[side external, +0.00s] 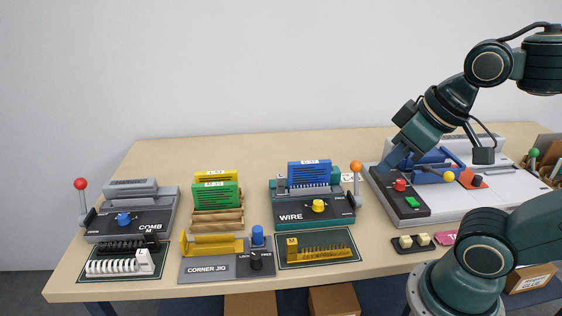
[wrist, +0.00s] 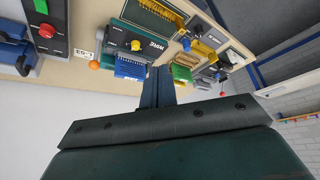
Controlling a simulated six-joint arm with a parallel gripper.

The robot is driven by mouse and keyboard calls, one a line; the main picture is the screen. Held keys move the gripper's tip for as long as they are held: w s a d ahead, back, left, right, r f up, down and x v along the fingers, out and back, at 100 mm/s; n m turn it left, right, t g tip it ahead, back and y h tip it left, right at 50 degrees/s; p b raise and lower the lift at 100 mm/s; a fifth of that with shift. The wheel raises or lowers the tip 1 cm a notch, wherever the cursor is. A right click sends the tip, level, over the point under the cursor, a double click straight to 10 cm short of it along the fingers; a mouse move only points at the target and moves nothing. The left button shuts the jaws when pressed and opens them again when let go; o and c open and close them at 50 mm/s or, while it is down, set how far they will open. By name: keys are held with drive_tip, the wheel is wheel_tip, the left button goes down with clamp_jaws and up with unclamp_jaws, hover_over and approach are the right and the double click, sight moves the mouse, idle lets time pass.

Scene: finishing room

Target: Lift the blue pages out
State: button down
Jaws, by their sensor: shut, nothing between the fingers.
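The blue pages (side external: 309,174) stand upright in the slot of the dark green and grey WIRE machine (side external: 290,209), with a small white label at their top edge. In the wrist view they show as a blue block (wrist: 131,67) on the WIRE machine, just left of my fingers. My gripper (side external: 393,162) is in the air to the right of the pages, clear of them, above the left end of the large grey machine. In the wrist view its two blue fingers (wrist: 158,84) are together with nothing between them.
An orange-knobbed lever (side external: 356,167) rises at the right of the WIRE machine. Green pages (side external: 215,196) and yellow pages (side external: 215,175) stand in a wooden rack to its left. The COMB machine (side external: 130,218) is further left. The table's back strip (side external: 230,152) is clear.

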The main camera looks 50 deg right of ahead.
drive_tip(key=c, duration=1.3)
unclamp_jaws()
drive_tip(key=n+g+y, duration=0.2)
drive_tip(key=n+y, duration=0.1)
drive_tip(key=n, duration=0.6)
hover_over(313, 162)
drive_tip(key=s+d, duration=0.3)
wheel_tip(313, 162, down, 7)
drive_tip(key=shift+w+d+f, duration=0.1)
drive_tip(key=shift+w+d, duration=0.05)
drive_tip(key=shift+x, duration=4.25)
